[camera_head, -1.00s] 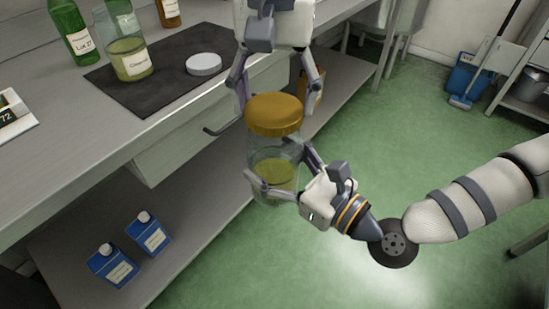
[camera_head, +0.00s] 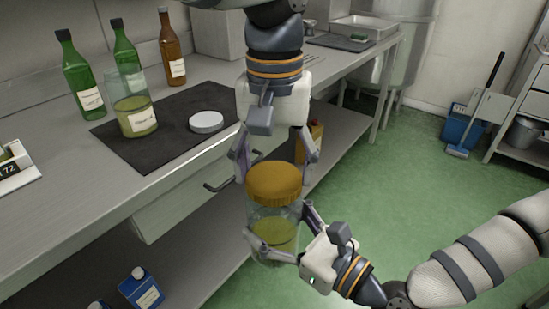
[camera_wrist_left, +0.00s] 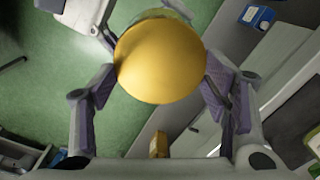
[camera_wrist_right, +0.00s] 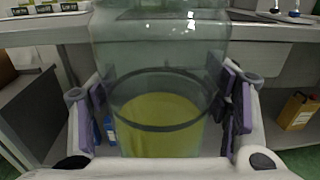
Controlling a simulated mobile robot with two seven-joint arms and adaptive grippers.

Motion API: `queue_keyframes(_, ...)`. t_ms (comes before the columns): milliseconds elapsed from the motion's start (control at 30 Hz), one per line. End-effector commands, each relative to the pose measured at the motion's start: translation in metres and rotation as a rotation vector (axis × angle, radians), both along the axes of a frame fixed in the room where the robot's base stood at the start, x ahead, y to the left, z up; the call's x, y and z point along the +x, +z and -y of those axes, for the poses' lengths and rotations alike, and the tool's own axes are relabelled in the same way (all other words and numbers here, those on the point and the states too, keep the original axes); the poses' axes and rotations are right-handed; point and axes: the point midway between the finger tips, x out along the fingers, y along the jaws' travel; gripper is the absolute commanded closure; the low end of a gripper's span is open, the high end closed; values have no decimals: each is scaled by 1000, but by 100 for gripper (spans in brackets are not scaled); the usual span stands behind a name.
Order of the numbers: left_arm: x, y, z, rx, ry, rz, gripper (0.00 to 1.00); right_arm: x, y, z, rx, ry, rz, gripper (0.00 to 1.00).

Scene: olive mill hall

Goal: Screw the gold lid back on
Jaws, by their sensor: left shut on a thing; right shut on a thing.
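The gold lid (camera_head: 274,183) sits on top of a clear glass jar (camera_head: 287,215) partly filled with yellow-green liquid. The jar is upright, held in the air in front of the bench. My left gripper (camera_head: 275,163) comes down from above and is shut on the lid's sides; the lid's round top fills the middle of the left wrist view (camera_wrist_left: 160,60). My right gripper (camera_head: 281,232) is shut around the jar's lower body, and the jar also shows between its fingers in the right wrist view (camera_wrist_right: 158,65). The thread under the lid is hidden.
On the bench, a dark mat (camera_head: 165,152) carries an open jar (camera_head: 134,105) and a white lid (camera_head: 206,122). Several bottles (camera_head: 83,80) stand behind. A drawer handle (camera_head: 218,187) juts out near the held jar. Blue containers (camera_head: 142,288) stand on the lower shelf.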

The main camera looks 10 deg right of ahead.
Motion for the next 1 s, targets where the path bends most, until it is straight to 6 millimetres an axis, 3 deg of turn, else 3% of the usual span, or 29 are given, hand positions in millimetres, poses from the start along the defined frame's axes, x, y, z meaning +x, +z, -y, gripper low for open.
queue_keyframes(1000,0,-12,0,1,0,3,54,0,2,0,2,0,5,82)
